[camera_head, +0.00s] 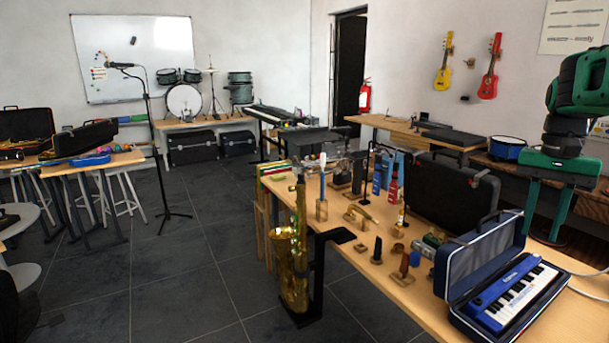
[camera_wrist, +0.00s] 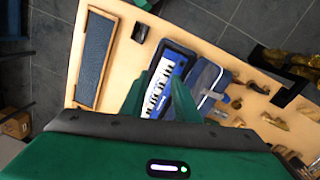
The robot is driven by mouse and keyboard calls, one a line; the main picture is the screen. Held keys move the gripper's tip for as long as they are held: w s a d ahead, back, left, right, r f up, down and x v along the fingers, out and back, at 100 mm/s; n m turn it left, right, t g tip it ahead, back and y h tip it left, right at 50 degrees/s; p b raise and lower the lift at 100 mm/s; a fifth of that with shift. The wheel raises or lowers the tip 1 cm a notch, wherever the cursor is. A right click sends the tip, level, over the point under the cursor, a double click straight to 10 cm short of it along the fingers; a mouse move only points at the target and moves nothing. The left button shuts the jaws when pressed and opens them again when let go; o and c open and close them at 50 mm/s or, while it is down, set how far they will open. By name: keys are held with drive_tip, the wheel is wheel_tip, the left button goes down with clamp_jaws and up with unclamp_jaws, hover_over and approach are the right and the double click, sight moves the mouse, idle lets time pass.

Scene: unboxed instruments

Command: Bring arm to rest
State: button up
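My gripper (camera_head: 543,232) is green and hangs at the right of the head view, fingers pointing down, just beyond the open blue keyboard case. Its two fingers stand apart with nothing between them. In the wrist view my gripper (camera_wrist: 158,92) also shows open and empty, with the blue keyboard visible past the fingertips. The blue keyboard (camera_head: 510,297) with white keys lies in its open case (camera_head: 483,257) on the near table; it also shows in the wrist view (camera_wrist: 160,84). My upper arm is mostly outside the frame.
The near wooden table (camera_head: 580,320) holds a black case (camera_head: 450,194) and several small instruments. A saxophone (camera_head: 291,260) stands on a black stand at its edge. A long blue-topped wooden box (camera_wrist: 96,60) lies beside the keyboard. Open floor (camera_head: 130,285) lies left.

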drive_tip(key=s+a+f+n, duration=0.1)
drive_tip(key=s+a+f, duration=0.2)
drive_tip(key=s, duration=0.4)
drive_tip(key=s+a+f+n, duration=0.1)
drive_tip(key=s+a+f, duration=0.2)
drive_tip(key=s+f, duration=0.2)
drive_tip(key=s+a+f+n, duration=0.1)
drive_tip(key=s+a+f, duration=0.2)
drive_tip(key=s, duration=0.6)
wheel_tip(320, 180, down, 2)
drive_tip(key=shift+s+a+f+t, duration=0.1)
drive_tip(key=shift+s+a+t, duration=0.25)
drive_tip(key=shift+a+t, duration=0.05)
drive_tip(key=shift+w+f, duration=0.25)
drive_tip(key=shift+w, duration=0.35)
